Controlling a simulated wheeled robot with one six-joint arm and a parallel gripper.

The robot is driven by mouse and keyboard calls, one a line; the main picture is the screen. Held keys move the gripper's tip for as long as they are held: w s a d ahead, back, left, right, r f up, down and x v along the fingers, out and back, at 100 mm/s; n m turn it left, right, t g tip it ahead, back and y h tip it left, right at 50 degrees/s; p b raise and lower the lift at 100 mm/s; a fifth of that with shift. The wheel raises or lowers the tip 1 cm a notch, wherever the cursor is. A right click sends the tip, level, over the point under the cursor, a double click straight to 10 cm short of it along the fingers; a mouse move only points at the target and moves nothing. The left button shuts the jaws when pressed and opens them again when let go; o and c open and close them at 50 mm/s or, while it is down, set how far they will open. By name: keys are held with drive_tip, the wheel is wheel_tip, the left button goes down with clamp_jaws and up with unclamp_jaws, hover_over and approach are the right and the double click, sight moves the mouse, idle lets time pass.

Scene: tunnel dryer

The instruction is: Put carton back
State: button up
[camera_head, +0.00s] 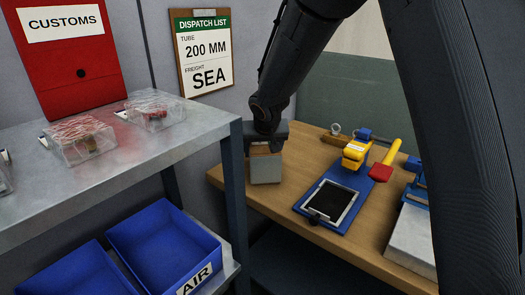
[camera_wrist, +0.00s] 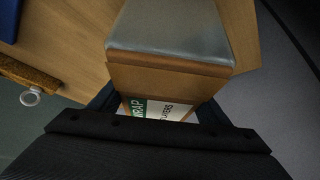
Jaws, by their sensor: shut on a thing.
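My gripper (camera_head: 266,138) reaches down from above and is shut on the carton's upper part. In the wrist view the carton (camera_wrist: 165,80) lies between the dark jaws, with a white and green label reading "WRAP" and "LAYERS" partly hidden by the gripper. I cannot tell whether the carton rests on the table or is slightly above it.
A metal shelf (camera_head: 140,155) holds clear boxes at left, with blue bins (camera_head: 165,245) below. A dispatch list (camera_head: 204,50) hangs behind.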

sight(265, 150)
idle(0.4)
drive_tip(key=o, duration=1.9)
drive_tip(key=shift+s+r, duration=0.1)
drive_tip(key=shift+r, duration=0.3)
drive_tip(key=b+v, duration=0.1)
drive_tip(key=v, duration=1)
drive_tip(key=shift+s+r, duration=0.1)
drive_tip(key=shift+s, duration=0.05)
drive_tip(key=shift+r, duration=0.1)
